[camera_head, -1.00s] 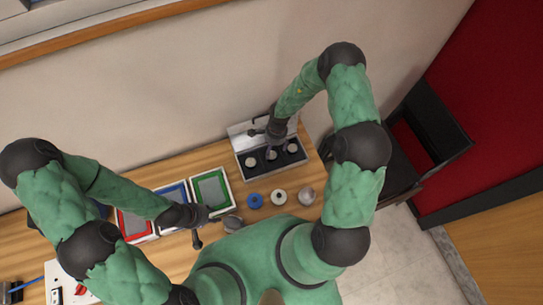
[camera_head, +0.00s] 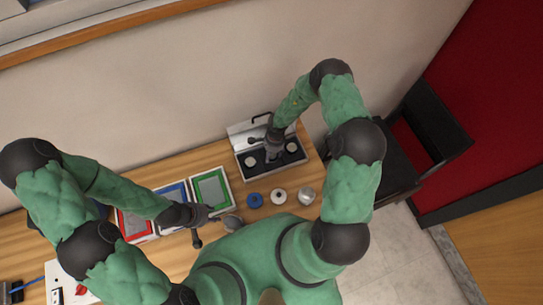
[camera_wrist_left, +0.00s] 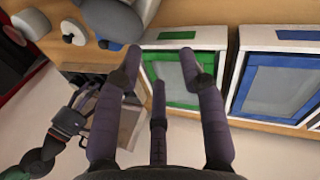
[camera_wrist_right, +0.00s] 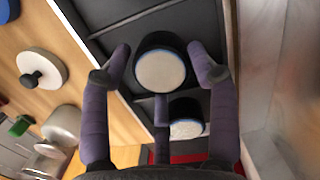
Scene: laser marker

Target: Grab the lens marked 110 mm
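An open case (camera_head: 262,171) with a dark insert stands against the wall and holds lenses with pale round faces. My right gripper (camera_head: 271,157) is down over its middle. In the right wrist view my right gripper (camera_wrist_right: 160,62) is open, its fingers on either side of a black lens with a white face (camera_wrist_right: 160,72), with small gaps. A second lens (camera_wrist_right: 187,129) sits beyond the third finger. The left lens (camera_head: 250,161) and right lens (camera_head: 291,146) show in the head view. No marking is readable. My left gripper (camera_wrist_left: 160,58) is open and empty.
A green-framed tray (camera_head: 227,195) and a blue-framed one (camera_wrist_left: 233,75) lie left of the case. A blue round piece (camera_head: 255,200), a white piece with a dark knob (camera_head: 279,196) and a silvery round piece (camera_head: 306,194) stand in front of it. A black chair (camera_head: 425,135) is at right.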

